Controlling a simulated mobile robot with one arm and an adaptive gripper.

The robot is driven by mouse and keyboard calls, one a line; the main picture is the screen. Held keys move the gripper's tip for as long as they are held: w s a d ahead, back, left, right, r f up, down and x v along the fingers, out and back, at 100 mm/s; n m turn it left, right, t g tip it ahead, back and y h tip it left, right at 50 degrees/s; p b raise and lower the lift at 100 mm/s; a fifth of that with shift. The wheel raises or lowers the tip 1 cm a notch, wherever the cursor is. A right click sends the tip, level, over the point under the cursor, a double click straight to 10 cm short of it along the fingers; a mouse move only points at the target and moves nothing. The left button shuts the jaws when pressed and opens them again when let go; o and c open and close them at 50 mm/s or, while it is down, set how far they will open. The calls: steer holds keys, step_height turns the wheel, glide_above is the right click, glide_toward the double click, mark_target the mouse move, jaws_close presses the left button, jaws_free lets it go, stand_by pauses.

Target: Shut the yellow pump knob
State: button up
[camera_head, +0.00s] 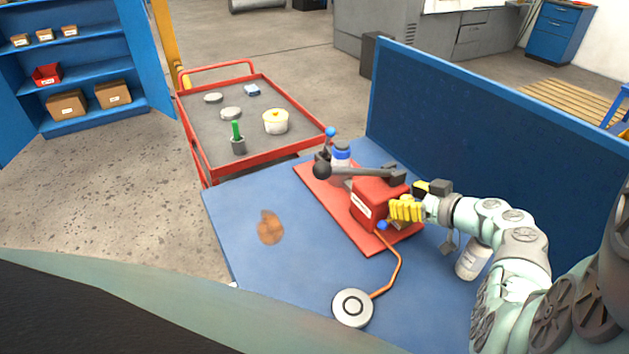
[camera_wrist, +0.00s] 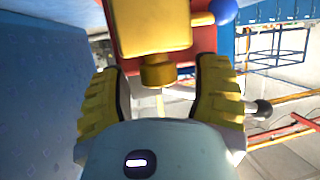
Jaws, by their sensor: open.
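The red pump (camera_head: 372,203) stands on a red base plate, with a dark lever arm on top. My gripper (camera_head: 405,204) is at its right side and hides the knob from the head camera. In the wrist view the yellow knob (camera_wrist: 155,32) shows as a blocky yellow body with a short round yellow stub (camera_wrist: 158,73) toward me. My gripper (camera_wrist: 160,85) is open, with one ribbed yellow finger on each side of the stub. Gaps show between the stub and both fingers, and the wider body lies just beyond the fingertips.
A blue panel (camera_head: 480,120) stands behind the pump. A round gauge-like disc (camera_head: 352,308) on an orange hose lies on the blue table (camera_head: 240,210). A white bottle (camera_head: 472,260) is beside my arm. A blue-capped bottle (camera_head: 341,155) stands behind the lever.

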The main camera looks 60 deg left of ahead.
jaws_close()
steer(key=shift+a+f+b, duration=0.1)
steer(key=shift+f+b, duration=0.2)
steer(key=shift+b, duration=0.7)
steer(key=b, duration=0.3)
steer(key=shift+s+a, duration=0.25)
steer(key=shift+s, duration=0.05)
steer(key=shift+b, duration=0.7)
steer(key=shift+t+b, duration=0.3)
steer(key=shift+b, duration=0.25)
